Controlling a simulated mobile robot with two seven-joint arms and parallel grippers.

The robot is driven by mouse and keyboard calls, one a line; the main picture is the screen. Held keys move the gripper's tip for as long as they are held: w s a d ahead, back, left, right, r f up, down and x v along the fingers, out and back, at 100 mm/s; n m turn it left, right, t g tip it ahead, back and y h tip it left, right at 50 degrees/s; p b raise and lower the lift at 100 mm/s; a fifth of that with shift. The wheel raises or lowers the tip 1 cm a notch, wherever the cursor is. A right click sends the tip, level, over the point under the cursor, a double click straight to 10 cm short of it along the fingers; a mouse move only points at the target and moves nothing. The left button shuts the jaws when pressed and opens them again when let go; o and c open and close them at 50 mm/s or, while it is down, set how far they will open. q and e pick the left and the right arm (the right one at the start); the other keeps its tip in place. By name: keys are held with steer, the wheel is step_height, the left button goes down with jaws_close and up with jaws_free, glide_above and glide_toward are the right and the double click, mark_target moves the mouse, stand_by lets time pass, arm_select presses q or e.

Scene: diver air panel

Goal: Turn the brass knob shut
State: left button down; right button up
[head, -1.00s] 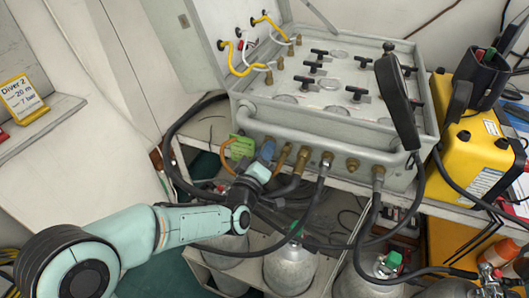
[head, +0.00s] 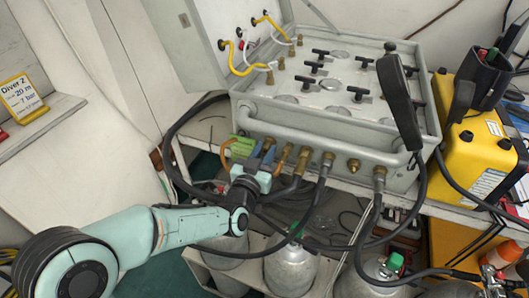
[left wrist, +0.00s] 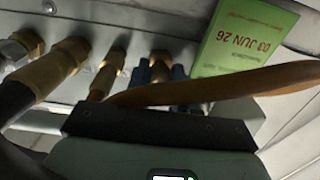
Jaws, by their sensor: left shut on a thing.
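The brass knob (left wrist: 160,58) is on the front face of the grey air panel (head: 335,130), at the left end of a row of brass fittings. In the left wrist view, the blue fingertips of my left gripper (left wrist: 160,75) lie on both sides of the knob, shut on it. In the head view, my left gripper (head: 257,157) is against the panel's lower left front and hides the knob. An orange-brown strap (left wrist: 210,84) crosses in front of the fingers, beside a green tag (left wrist: 238,38) dated 03 JUN 26. My right gripper is not in view.
Brass fittings with dark hoses (head: 322,172) are close to the right of my gripper. Grey cylinders (head: 290,268) stand below the panel. A yellow case (head: 470,150) is at the right. A tilted lid (head: 200,50) rises at the left.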

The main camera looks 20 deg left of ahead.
arm_select(q)
steer(key=m, duration=0.5)
steer(key=shift+a, duration=0.1)
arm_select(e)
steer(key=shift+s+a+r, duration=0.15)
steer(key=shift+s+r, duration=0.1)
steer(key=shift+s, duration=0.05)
arm_select(q)
steer(key=shift+m, duration=0.5)
steer(key=c, duration=0.9)
jaws_free()
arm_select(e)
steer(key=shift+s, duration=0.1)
